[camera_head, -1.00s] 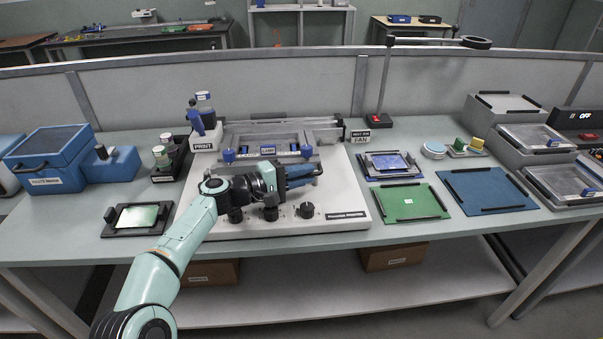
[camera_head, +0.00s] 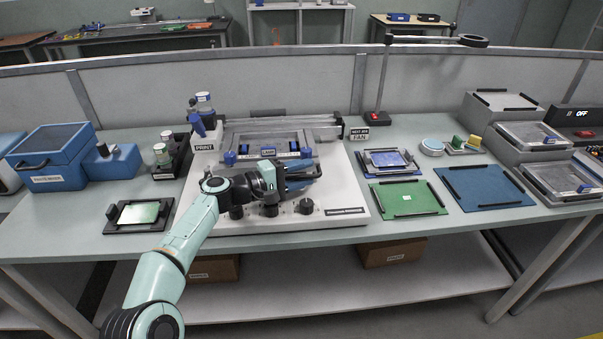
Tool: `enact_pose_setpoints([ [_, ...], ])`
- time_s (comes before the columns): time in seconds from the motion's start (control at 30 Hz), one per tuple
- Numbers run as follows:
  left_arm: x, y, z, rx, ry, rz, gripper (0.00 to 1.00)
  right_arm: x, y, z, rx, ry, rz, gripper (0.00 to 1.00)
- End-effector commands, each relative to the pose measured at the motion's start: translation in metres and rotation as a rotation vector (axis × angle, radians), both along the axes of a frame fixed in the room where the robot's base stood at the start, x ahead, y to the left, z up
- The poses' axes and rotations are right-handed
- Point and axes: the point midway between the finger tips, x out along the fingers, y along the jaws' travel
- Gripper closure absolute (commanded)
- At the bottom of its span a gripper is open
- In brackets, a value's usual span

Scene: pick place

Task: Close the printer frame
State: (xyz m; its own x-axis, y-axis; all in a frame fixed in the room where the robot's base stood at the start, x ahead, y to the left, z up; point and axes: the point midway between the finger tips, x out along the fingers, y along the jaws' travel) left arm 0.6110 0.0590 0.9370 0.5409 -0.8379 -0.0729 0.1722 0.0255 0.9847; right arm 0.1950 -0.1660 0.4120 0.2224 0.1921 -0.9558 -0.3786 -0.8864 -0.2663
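The printer (camera_head: 345,203) is a pale flat machine with dark knobs along its front, at the middle of the bench. Its grey frame (camera_head: 236,140) lies low and looks nearly flat over the printer bed, with blue clamps and a small label on it. My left gripper (camera_head: 308,179) is at the frame's front edge, over the front part of the printer. Its blue fingers point right. My gripper and wrist hide the front middle of the frame, and I cannot tell whether the fingers hold anything. My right gripper is not in view.
A blue box (camera_head: 50,155) and a small tablet-like pad (camera_head: 138,214) stand left of the printer. Right of it are a green board (camera_head: 408,199), a blue mat (camera_head: 485,188) and a lamp stand (camera_head: 383,85). Bottles stand behind left. The bench's front edge is close below.

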Motion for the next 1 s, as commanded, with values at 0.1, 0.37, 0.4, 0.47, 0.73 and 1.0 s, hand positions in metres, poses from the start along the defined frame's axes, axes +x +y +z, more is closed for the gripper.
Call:
enact_pose_setpoints([
  [0.1,-0.001,0.003,0.002,-0.001,-0.003,0.002,0.62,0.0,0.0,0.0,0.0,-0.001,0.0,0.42],
  [0.37,-0.022,0.038,0.005,0.0,-0.002,0.007,0.62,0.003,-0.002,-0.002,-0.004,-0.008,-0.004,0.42],
  [0.4,-0.028,0.046,0.006,0.001,-0.001,0.007,0.62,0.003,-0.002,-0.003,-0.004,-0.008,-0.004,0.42],
  [0.47,-0.035,0.059,0.007,0.001,-0.001,0.008,0.62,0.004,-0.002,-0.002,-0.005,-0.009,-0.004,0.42],
  [0.73,-0.063,0.1,0.01,0.001,0.0,0.004,0.62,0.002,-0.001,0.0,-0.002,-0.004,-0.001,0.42],
  [1.0,-0.072,0.113,0.01,0.0,0.0,0.001,0.62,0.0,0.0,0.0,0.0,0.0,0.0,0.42],
])
